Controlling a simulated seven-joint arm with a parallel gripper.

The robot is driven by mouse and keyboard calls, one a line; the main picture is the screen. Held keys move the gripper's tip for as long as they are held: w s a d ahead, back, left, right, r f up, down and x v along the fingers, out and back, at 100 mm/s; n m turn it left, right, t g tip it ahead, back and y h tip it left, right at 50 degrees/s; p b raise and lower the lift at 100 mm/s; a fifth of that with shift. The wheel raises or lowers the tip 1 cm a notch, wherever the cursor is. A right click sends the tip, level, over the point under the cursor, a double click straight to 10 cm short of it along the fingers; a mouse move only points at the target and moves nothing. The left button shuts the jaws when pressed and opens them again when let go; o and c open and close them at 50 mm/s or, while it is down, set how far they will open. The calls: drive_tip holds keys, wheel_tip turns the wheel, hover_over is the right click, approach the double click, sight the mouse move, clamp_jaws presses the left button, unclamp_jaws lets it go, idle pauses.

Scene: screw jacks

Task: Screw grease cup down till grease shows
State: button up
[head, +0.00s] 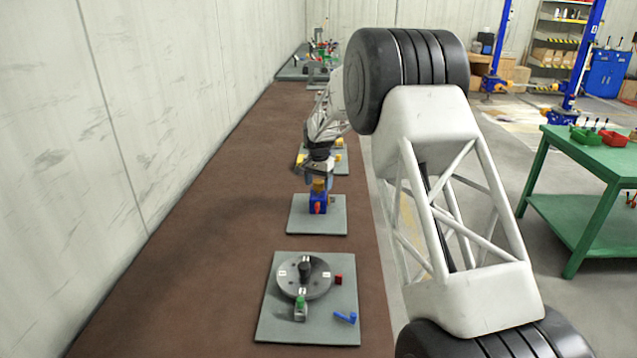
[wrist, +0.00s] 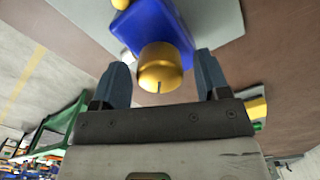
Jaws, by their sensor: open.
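The grease cup (wrist: 160,68) is a brass-coloured round cap with a dark mark on its near face, seen in the wrist view. It sits on a blue block (wrist: 150,28), which also shows in the head view (head: 318,203) on a grey plate (head: 332,222). My gripper (wrist: 161,75) is open, with one finger on each side of the cup and visible gaps between fingers and cup. In the head view my gripper (head: 318,178) is just above the blue block and partly covers the cup. I see no grease in either view.
On the brown bench (head: 215,200), a nearer grey plate (head: 265,320) carries a round dial (head: 289,291), a red block (head: 338,279) and a blue handle (head: 345,317). Another plate with yellow parts (head: 338,158) lies beyond my gripper. A wall runs along the left.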

sight(319, 182)
drive_tip(key=shift+r, duration=0.15)
drive_tip(key=shift+r, duration=3.8)
drive_tip(key=shift+s+d, duration=0.1)
